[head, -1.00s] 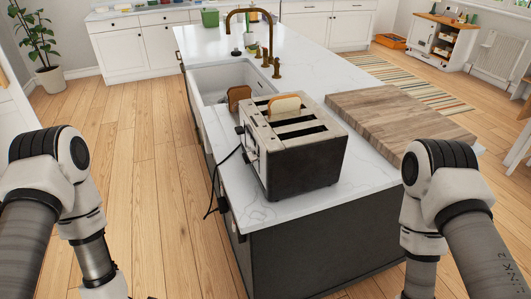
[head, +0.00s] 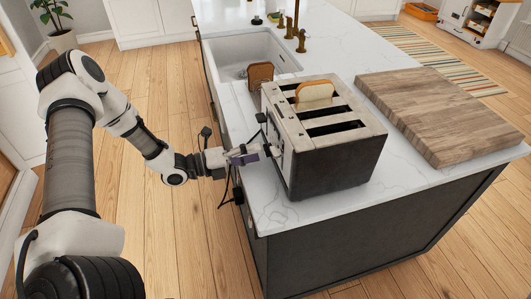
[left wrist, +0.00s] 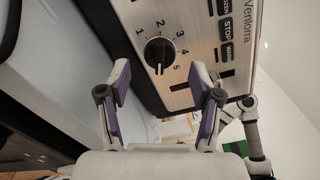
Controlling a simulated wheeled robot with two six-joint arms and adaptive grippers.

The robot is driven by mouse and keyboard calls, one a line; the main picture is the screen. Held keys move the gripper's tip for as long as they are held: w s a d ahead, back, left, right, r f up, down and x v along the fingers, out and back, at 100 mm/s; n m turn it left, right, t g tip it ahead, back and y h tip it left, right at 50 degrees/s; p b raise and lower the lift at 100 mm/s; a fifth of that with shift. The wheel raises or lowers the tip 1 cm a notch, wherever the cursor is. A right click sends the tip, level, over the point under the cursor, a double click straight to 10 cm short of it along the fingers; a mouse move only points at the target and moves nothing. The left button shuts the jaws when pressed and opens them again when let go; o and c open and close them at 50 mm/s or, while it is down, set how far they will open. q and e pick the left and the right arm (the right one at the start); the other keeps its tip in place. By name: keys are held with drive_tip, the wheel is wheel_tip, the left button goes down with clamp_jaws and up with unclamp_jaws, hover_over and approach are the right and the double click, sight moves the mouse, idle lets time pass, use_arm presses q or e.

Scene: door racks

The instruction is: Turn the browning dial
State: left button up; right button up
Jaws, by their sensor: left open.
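The toaster (head: 325,140) stands on the white counter with its control side facing left, toward my left arm. In the left wrist view its browning dial (left wrist: 160,53) is a black round knob with a light mark, ringed by the numbers 1 to 5. My left gripper (head: 257,152) is at the toaster's control side. In the left wrist view the gripper (left wrist: 163,92) is open, its purple-padded fingers on either side of the dial's place in the picture; whether they touch it I cannot tell. The dial is hidden in the head view. My right gripper is out of view.
A bread slice (head: 314,93) sticks up from a toaster slot. A wooden board (head: 440,112) lies to the right. A black cable hangs at the counter's left edge.

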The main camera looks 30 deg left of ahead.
use_arm(q)
drive_tip(key=x, duration=0.2)
drive_tip(key=shift+w+d, duration=0.2)
drive_tip(key=shift+w, duration=0.15)
drive_tip(key=shift+s, duration=0.1)
drive_tip(key=c, duration=1.1)
drive_tip(key=shift+c, duration=0.2)
